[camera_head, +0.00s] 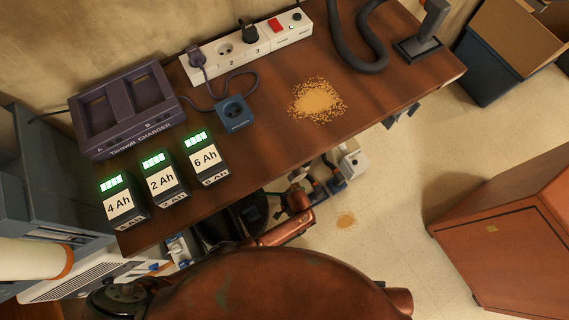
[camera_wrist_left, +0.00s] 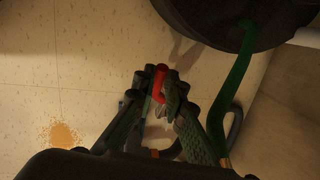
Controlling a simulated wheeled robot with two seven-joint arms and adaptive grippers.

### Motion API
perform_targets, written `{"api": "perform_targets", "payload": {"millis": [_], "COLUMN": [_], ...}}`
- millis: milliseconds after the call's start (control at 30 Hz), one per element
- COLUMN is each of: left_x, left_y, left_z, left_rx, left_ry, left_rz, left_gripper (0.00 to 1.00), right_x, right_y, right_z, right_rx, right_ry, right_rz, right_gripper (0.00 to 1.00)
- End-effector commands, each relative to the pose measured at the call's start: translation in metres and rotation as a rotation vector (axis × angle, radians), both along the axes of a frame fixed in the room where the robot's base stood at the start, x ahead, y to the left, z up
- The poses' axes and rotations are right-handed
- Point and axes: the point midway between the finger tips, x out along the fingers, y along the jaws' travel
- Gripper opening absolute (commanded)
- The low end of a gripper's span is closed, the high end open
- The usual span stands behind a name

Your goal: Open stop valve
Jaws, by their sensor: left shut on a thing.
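In the left wrist view my left gripper (camera_wrist_left: 160,88) is low over the floor with its dark fingers closed around a small red handle (camera_wrist_left: 157,84). The handle seems to belong to the stop valve, whose body is mostly hidden behind the fingers and in shadow. I cannot tell how far the handle is turned. In the head view I cannot clearly make out the gripper or the valve, in the clutter below the bench edge. My right gripper is in neither view.
The wooden bench (camera_head: 270,150) carries a charger (camera_head: 125,110), several batteries, a power strip (camera_head: 250,45) and spilled grains (camera_head: 317,99). A wooden cabinet (camera_head: 510,240) stands right.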

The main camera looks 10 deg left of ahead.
Motion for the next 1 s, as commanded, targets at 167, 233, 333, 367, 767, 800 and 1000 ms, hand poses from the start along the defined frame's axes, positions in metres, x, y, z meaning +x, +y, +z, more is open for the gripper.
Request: {"api": "perform_targets", "payload": {"millis": [167,233,333,367,767,800,1000], "left_x": [0.001,0.001,0.000,0.000,-0.001,-0.001,-0.004], "left_y": [0.000,0.000,0.000,0.000,-0.003,-0.004,-0.011], "left_z": [0.001,0.000,0.000,0.000,0.009,0.013,0.047], "left_rx": [0.000,0.000,-0.001,-0.001,-0.002,-0.005,-0.006], "left_ry": [-0.002,-0.002,-0.002,-0.002,-0.001,-0.003,-0.004], "left_rz": [0.000,0.000,0.000,0.000,-0.001,-0.002,0.000], "left_gripper": [0.17,0.22,0.29,0.29,0.29,0.29,0.29], "right_x": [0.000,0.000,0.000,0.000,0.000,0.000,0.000], "right_y": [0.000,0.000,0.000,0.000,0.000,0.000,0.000], "right_z": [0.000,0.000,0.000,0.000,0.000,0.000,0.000], "right_rx": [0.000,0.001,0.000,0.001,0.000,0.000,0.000], "right_ry": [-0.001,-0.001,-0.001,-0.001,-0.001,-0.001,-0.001], "right_rz": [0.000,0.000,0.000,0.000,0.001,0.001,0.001], "right_gripper": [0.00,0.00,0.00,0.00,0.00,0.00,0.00]}}
